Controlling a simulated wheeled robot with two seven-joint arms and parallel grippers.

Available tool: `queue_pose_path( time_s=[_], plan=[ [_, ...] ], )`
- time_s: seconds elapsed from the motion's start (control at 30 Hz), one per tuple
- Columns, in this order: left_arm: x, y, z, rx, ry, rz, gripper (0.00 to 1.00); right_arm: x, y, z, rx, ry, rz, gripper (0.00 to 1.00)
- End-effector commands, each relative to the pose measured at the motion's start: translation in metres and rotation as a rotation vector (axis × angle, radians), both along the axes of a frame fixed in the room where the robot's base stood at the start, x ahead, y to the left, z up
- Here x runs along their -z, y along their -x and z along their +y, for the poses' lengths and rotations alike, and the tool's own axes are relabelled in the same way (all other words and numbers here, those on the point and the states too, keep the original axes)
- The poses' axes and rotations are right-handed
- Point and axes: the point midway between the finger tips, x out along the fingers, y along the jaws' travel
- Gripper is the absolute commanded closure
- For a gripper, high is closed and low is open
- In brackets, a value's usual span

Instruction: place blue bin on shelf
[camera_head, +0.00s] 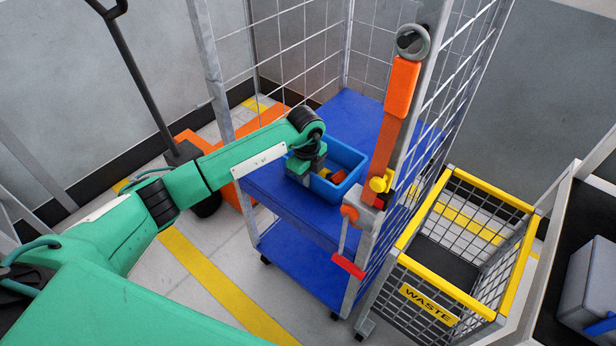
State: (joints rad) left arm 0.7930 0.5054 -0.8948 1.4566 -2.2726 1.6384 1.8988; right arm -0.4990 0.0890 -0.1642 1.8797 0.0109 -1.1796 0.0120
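The blue bin (349,158) sits on the upper blue shelf (270,190) of a wire-sided cart. Orange and yellow items lie inside the bin. My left arm reaches in from the left, and my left gripper (299,172) is at the near left wall of the bin. The fingertips are hidden behind the wrist and the bin wall, so I cannot tell whether they are shut on the wall. My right gripper is not in view.
A metal post with an orange tool (398,90) stands right of the bin. A yellow-rimmed waste basket (463,296) stands right of the cart. An orange pallet jack (186,146) is behind my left arm. A lower blue shelf (300,266) looks empty.

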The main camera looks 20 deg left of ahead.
Motion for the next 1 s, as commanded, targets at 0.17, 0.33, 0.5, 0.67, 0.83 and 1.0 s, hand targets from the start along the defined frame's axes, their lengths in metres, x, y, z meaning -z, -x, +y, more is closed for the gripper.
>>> queue_pose_path(
  time_s=[0.17,0.33,0.5,0.67,0.83,1.0],
  plan=[
    [0.000,0.000,0.000,0.000,0.001,-0.002,1.00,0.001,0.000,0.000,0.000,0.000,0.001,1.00],
    [0.002,0.000,0.000,0.000,0.000,0.000,0.79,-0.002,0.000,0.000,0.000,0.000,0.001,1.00],
    [0.002,0.000,0.000,0.000,0.000,0.000,0.75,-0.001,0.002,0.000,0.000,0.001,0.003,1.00],
    [0.000,0.000,0.000,0.000,0.000,0.000,0.75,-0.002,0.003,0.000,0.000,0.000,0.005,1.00],
    [-0.017,0.000,0.000,0.002,0.000,-0.004,0.75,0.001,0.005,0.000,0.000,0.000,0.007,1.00],
    [-0.054,0.001,0.001,0.001,0.001,-0.005,0.75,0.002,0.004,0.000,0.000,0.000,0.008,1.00]
  ],
)
